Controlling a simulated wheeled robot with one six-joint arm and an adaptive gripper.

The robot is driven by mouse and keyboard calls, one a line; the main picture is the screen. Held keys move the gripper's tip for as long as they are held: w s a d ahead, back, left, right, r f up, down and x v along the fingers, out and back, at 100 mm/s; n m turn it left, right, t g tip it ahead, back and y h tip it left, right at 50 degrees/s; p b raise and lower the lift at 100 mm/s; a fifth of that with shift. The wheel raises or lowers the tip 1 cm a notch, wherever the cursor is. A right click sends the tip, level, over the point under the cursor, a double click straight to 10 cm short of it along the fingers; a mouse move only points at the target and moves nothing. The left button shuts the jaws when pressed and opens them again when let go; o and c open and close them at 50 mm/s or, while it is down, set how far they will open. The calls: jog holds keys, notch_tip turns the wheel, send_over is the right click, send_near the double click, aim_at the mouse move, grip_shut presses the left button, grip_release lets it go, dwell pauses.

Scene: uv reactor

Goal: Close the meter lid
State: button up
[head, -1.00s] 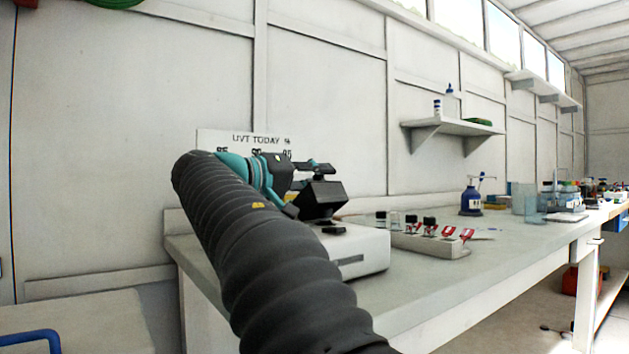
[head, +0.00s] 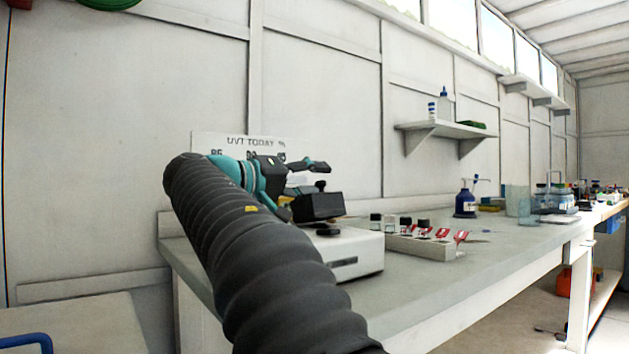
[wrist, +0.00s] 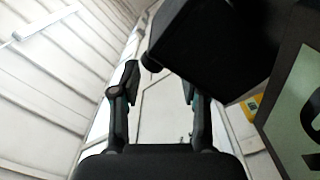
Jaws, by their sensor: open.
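The meter (head: 358,252) is a pale box at the near left end of the bench. Its black lid (head: 318,206) is a thick block with a small knob on it, above the back of the meter, slightly tilted; I cannot tell whether a gap is left under it. My gripper (head: 316,166) is open and empty, just above and behind the lid. In the wrist view my two fingers (wrist: 158,88) are apart with nothing between them. The dark block at upper right there, probably the lid (wrist: 215,45), is close beside the fingers.
A low pale rack (head: 420,245) with small vials and red-marked pieces stands right of the meter. A blue bottle (head: 466,203) is farther along. A sign (head: 240,142) is behind my arm, and a wall shelf (head: 440,128) is above. The bench's front strip is clear.

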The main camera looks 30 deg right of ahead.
jog(key=a, duration=1.1)
jog(key=shift+s+a, duration=0.2)
jog(key=shift+a, duration=0.1)
